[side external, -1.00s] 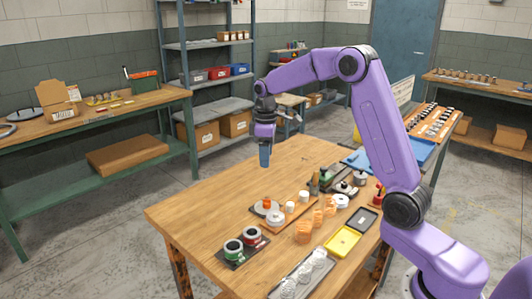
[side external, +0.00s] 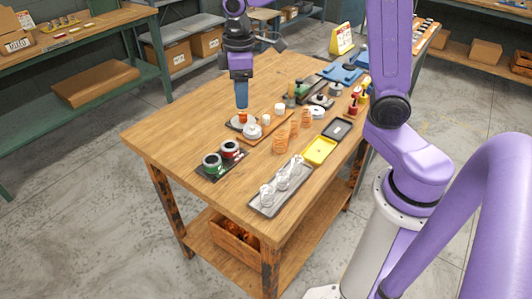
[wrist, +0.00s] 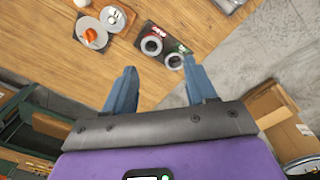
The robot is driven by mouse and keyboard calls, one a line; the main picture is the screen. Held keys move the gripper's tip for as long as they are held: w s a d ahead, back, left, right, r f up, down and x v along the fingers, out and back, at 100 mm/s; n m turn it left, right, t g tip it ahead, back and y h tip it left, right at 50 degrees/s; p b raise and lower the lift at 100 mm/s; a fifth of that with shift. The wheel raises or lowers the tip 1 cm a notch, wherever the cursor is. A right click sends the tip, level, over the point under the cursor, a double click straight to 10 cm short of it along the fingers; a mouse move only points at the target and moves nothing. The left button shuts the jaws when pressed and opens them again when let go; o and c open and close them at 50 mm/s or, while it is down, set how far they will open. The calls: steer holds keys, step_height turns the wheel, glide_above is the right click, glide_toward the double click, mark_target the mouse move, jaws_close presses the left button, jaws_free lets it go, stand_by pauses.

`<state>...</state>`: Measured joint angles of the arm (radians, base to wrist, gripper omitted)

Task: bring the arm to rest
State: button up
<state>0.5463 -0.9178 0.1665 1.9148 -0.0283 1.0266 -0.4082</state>
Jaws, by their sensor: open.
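My gripper (side external: 242,106) hangs above the table (side external: 190,108), its blue fingers pointing down. There the orange piece (wrist: 91,35) and a pale round piece (wrist: 112,18) lie to the upper left, apart from the fingers. The exact height above the table is hard to tell.
Red and green spools (side external: 221,159) stand on a dark tray at the front left. A tray of clear pieces (side external: 281,187), orange coils (side external: 280,141) and a yellow tray (side external: 320,150) lie to the right. The table's left part is bare.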

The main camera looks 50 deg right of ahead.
steer(key=s+f+n, duration=0.2)
steer(key=s+n, duration=0.1)
steer(key=s, duration=2.3)
steer(key=shift+a+f+n, duration=0.3)
steer(key=shift+a, duration=0.1)
